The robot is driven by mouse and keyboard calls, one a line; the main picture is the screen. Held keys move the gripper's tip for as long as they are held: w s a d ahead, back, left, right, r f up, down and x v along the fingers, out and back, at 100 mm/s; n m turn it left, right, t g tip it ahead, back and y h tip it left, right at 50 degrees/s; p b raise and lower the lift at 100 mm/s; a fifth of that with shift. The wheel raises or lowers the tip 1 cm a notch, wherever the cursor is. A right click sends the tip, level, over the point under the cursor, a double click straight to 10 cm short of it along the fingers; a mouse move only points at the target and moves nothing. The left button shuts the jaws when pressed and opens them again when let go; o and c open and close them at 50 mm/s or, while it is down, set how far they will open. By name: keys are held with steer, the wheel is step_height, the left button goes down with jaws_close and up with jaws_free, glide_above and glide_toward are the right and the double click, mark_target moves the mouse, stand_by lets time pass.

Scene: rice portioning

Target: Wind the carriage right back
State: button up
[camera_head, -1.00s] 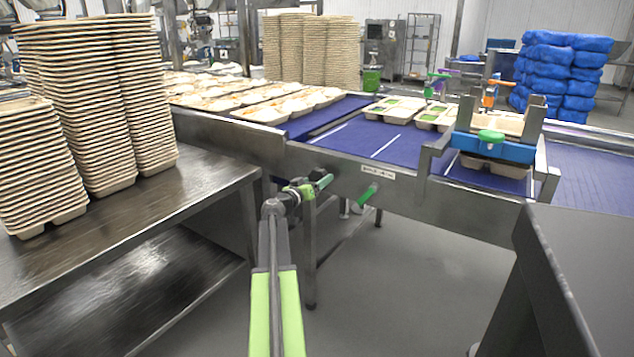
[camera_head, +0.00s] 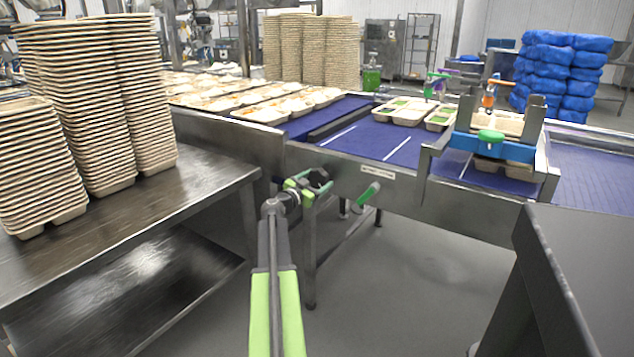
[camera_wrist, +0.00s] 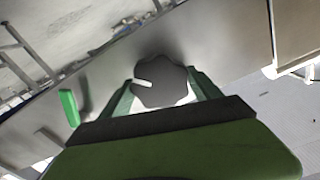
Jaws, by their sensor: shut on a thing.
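My gripper (camera_head: 310,185) is at the conveyor's near side in the head view. Its green fingers lie on both sides of a dark lobed knob (camera_wrist: 160,82) with a white mark, and are shut on it. The knob also shows between the fingers in the head view (camera_head: 318,178). What looks like the carriage, a blue crossbar (camera_head: 507,150) with a green knob (camera_head: 490,136) and metal side plates, spans the belt at right. Trays sit under it. Any link between the dark knob and the carriage is hidden.
A green handle (camera_head: 369,193) juts from the conveyor side, right of my gripper; it also shows in the wrist view (camera_wrist: 69,108). A steel table (camera_head: 200,185) with tall tray stacks (camera_head: 125,110) stands left. A dark cabinet (camera_head: 590,260) stands right. The floor between is open.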

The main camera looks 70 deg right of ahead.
steer(key=m, duration=0.3)
steer(key=shift+w+m, duration=0.1)
steer(key=shift+m, duration=0.9)
steer(key=m, duration=0.3)
steer(key=o, duration=1.4)
steer(key=shift+a, duration=0.1)
steer(key=v, duration=0.6)
